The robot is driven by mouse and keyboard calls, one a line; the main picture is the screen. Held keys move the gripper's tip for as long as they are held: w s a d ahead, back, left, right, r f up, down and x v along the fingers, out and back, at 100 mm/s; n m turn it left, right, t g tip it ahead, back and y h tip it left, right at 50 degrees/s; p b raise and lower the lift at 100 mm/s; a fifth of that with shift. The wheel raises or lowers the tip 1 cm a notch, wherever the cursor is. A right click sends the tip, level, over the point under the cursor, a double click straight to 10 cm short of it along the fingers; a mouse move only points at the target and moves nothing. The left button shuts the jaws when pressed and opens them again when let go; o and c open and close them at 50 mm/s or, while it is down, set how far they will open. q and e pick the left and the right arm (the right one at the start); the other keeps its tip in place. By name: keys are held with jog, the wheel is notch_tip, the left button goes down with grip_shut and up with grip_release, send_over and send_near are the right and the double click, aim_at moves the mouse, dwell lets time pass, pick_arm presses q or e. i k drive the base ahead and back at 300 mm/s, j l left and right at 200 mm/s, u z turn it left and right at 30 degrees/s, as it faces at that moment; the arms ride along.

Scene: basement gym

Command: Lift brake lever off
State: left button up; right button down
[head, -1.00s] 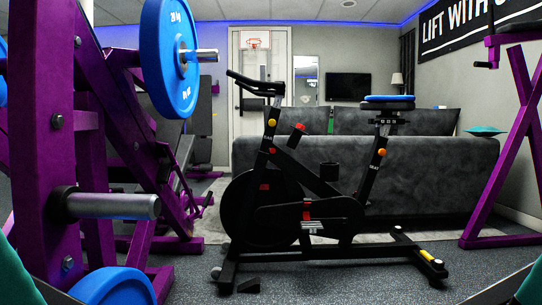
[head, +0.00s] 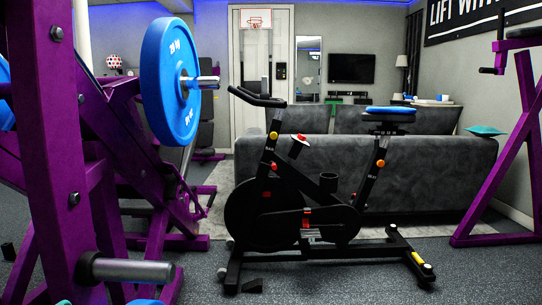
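A black exercise bike (head: 310,205) stands upright in the middle of the head view, with its handlebars (head: 256,97) at the left and its blue-topped seat (head: 390,110) at the right. A red-topped lever or knob (head: 299,138) sticks up from the sloping frame behind the handlebars; I take it to be the brake lever, but it is too small to tell its exact position. Neither of my grippers shows in the head view, and nothing is touching the bike.
A purple weight rack (head: 62,150) with a blue plate (head: 169,82) and a protruding metal peg (head: 130,270) fills the near left. A grey sofa (head: 440,170) stands behind the bike. Another purple frame (head: 490,170) is at the right. Open floor (head: 350,280) lies before the bike.

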aim_at(273, 165)
jog(key=i+l+u, duration=0.4)
jog(key=i, duration=0.4)
jog(key=i+l+u, duration=0.35)
jog(key=i+l, duration=0.4)
jog(key=i+l+u, duration=0.4)
jog(key=i+l, duration=0.2)
jog(key=l, duration=0.35)
